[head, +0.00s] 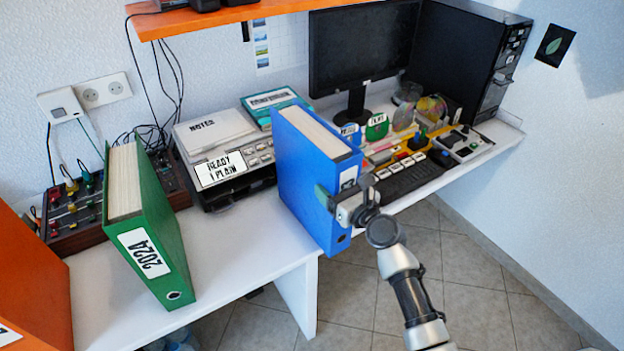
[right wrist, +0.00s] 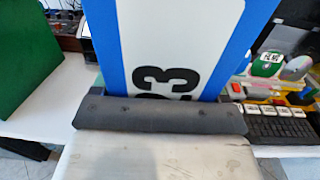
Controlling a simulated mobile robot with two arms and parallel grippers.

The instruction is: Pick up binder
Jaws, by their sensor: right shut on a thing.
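A blue binder (head: 298,170) stands upright at the front edge of the white desk (head: 225,250), in the middle of the head view. My right gripper (head: 338,200) is shut on its label spine, coming from the right. In the right wrist view, the blue spine (right wrist: 108,45) with its white label reading "23" is between the jaws (right wrist: 160,105). I cannot tell whether the binder's bottom touches the desk. A green binder (head: 165,225) labelled 2024 stands on the desk at the left. My left gripper is not in view.
An orange binder (head: 30,285) is at the far left. Behind the blue binder are a printer-like device (head: 235,165) with papers, a monitor (head: 362,50), a keyboard (head: 410,177) and a black computer tower (head: 465,60). Bare desk lies between the green and blue binders.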

